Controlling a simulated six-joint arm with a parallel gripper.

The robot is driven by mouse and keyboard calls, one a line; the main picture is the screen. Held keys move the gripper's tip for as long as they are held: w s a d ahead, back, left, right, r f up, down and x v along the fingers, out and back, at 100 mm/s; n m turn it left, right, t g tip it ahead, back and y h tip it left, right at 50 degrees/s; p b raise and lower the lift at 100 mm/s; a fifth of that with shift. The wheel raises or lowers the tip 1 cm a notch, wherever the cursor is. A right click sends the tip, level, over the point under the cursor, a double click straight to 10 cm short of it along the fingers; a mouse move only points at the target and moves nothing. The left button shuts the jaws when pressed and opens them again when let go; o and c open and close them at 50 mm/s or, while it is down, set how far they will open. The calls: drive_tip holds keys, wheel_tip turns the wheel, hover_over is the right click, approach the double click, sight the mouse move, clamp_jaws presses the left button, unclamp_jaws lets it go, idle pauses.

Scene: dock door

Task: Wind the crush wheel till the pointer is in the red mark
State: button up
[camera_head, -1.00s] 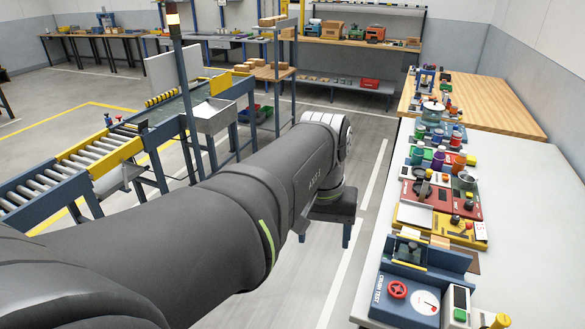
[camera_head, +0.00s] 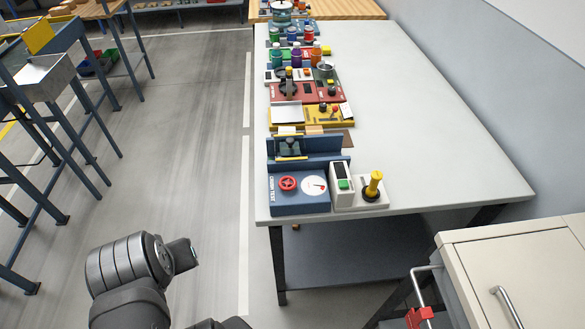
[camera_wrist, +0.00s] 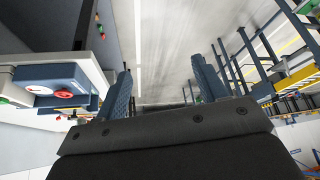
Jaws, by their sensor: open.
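The blue crush tester (camera_head: 283,207) sits at the near left corner of the bench in the head view. Its red crush wheel (camera_head: 288,183) is on the sloped front, with the white round dial (camera_head: 314,186) to its right. The dial shows a dark pointer and a bit of red, too small to read. In the wrist view the red wheel (camera_wrist: 66,94) is at the left, outside the fingers. My gripper (camera_wrist: 165,83) is open and empty, its two blue fingers wide apart over the floor. It is off the bench's left side, apart from the wheel.
A white box with a green button (camera_head: 343,185) and a yellow-knobbed stand (camera_head: 373,186) stand right of the tester. Several coloured devices line the bench's left edge behind it. The white bench top (camera_head: 420,130) is clear at right. A cream cabinet (camera_head: 525,270) stands at near right.

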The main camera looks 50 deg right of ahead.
drive_tip(key=shift+d+r, duration=0.1)
drive_tip(key=shift+r, duration=0.05)
drive_tip(key=shift+c, duration=1.4)
drive_tip(key=w+d+r+n+g, duration=0.2)
drive_tip(key=w+d+r+n, duration=0.15)
drive_tip(key=d, duration=0.25)
drive_tip(key=w+d+r+n+g, duration=0.2)
drive_tip(key=d+r+g, duration=0.15)
drive_tip(key=d, duration=0.25)
drive_tip(key=n+g, duration=0.4)
drive_tip(key=n, duration=0.1)
hover_over(287, 182)
drive_tip(key=w+a, duration=0.3)
drive_tip(key=w, duration=0.3)
drive_tip(key=x, duration=1.6)
drive_tip(key=shift+w+a+f, duration=0.1)
drive_tip(key=shift+f, duration=0.05)
